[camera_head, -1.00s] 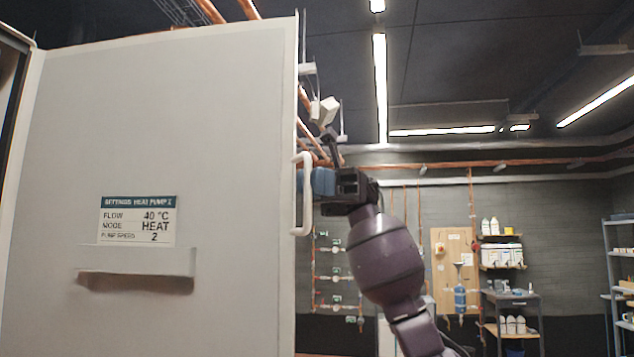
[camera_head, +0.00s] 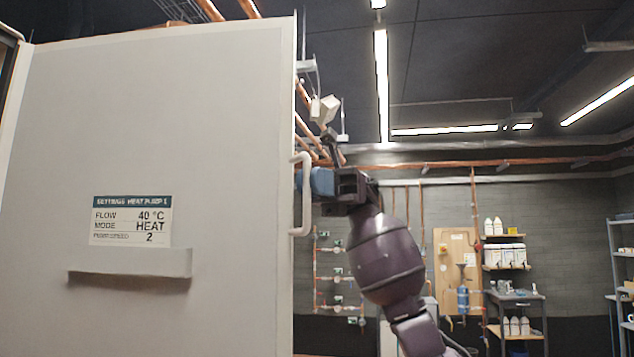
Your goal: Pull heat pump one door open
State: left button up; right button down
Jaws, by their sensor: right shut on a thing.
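The heat pump door (camera_head: 220,120) is a large pale grey panel filling the left half of the view. It stands swung away from the dark edge at far left. Its face toward me carries a settings label (camera_head: 131,221) and a small ledge (camera_head: 130,268). A white bar handle (camera_head: 306,205) sticks out past its right edge. My right gripper (camera_head: 318,182), with blue fingertips, is shut on the handle from the right. The fingertips are partly hidden behind the handle bar. My left gripper is not in view.
Copper pipes (camera_head: 470,163) run along the back wall. Shelves with bottles (camera_head: 505,253) and a side rack (camera_head: 622,265) stand far back at right. The space right of my arm looks clear up to them.

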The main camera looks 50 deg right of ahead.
jog(key=c, duration=1.4)
grip_release()
jog(key=shift+w+a, duration=0.15)
jog(key=shift+c, duration=0.2)
jog(key=w+d, duration=0.2)
jog(key=d, duration=0.8)
jog(key=shift+d, duration=0.25)
jog(key=shift+w, duration=0.1)
